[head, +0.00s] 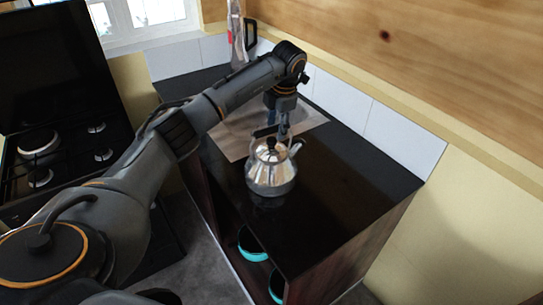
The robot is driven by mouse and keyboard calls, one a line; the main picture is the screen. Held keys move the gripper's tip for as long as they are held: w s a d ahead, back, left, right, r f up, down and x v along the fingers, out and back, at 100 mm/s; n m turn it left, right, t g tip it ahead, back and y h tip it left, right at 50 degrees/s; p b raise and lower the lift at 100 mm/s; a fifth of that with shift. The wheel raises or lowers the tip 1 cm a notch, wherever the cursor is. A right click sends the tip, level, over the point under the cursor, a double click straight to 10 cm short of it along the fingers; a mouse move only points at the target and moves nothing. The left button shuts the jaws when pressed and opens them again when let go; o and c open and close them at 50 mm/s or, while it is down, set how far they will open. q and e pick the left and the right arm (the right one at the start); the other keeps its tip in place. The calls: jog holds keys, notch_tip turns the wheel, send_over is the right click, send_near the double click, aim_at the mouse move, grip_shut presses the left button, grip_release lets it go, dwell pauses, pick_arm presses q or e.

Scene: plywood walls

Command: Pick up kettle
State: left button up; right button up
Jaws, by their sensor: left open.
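A shiny metal kettle (270,176) with a dark lid knob and a spout on its right stands upright on the black countertop (335,190). My left arm reaches across from the left, and its left gripper (284,133) points down just behind the kettle's top, close to the handle. The left gripper is open. The kettle partly hides the fingertips, so I cannot tell whether they touch the handle. My right gripper is not in view.
A grey-brown sheet or board (235,140) lies on the counter behind the kettle. A stove (60,155) stands at the left. Turquoise items (252,245) sit on shelves below. A tiled wall (400,135) borders the counter; its right part is clear.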

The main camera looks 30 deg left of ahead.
pick_arm(q)
jog(key=shift+w+f, duration=0.2)
jog(key=shift+f, duration=0.05)
jog(key=shift+c, duration=0.2)
grip_shut()
jog(key=shift+a+r, duration=0.1)
jog(key=shift+r, duration=0.1)
